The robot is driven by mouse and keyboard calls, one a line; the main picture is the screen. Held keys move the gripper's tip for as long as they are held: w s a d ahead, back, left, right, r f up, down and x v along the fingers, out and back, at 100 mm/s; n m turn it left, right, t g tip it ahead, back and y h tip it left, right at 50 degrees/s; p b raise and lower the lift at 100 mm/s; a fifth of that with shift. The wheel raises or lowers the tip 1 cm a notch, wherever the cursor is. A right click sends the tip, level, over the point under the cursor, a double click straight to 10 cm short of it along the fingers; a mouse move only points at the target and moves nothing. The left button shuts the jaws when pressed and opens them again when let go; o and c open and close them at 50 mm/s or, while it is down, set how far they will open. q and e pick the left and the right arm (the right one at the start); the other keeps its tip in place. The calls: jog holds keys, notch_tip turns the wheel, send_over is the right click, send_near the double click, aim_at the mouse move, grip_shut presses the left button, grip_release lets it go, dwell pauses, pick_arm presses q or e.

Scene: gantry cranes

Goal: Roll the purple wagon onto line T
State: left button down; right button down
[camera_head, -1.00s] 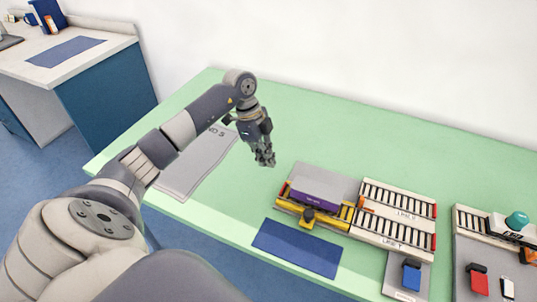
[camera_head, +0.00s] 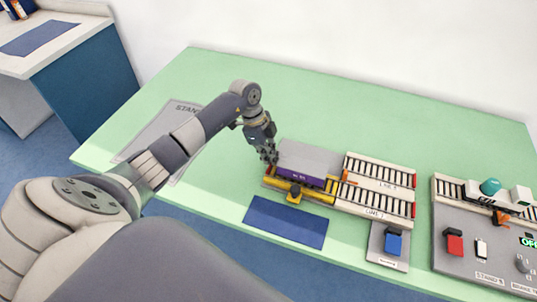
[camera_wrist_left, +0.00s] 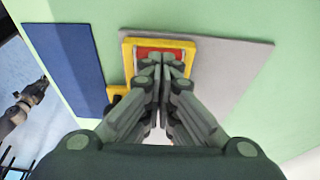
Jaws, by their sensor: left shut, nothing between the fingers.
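The purple wagon (camera_head: 305,179) sits on the yellow carriage (camera_head: 322,197), to the left of the two railed lines. Line T (camera_head: 350,208) is the nearer railed track, right of the carriage; its label reads "LINE T". My left gripper (camera_head: 271,161) is shut and empty, low at the wagon's left end; I cannot tell whether it touches. In the left wrist view its fingers (camera_wrist_left: 160,62) point down over a red patch (camera_wrist_left: 150,54) in the carriage's yellow frame (camera_wrist_left: 128,54), and the wagon is not visible. A dark gripper (camera_wrist_left: 40,86), apparently my right one, shows at that view's left edge.
The other line (camera_head: 365,166) runs behind line T. A blue mat (camera_head: 285,222) lies in front of the carriage. A blue block (camera_head: 393,243) stands on a small grey plate, right. A grey control panel (camera_head: 450,265) with a red block is farther right. Open green table lies behind.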

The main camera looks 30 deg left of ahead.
aim_at(300, 165)
pick_arm(q)
jog(key=d, duration=0.3)
jog(key=w+d+p, duration=0.1)
jog(key=d, duration=0.2)
jog(key=w+d+p, duration=0.1)
jog(key=d, duration=0.2)
jog(key=shift+w+d+r, duration=0.1)
jog(key=shift+r, duration=0.1)
jog(key=w+d, duration=0.1)
jog(key=d, duration=0.3)
jog(key=w+d, duration=0.1)
jog(key=d, duration=0.4)
jog(key=w+d, duration=0.1)
jog(key=d, duration=0.3)
jog(key=shift+w+d+f, duration=0.1)
jog(key=shift+d+f, duration=0.1)
jog(key=shift+a, duration=0.15)
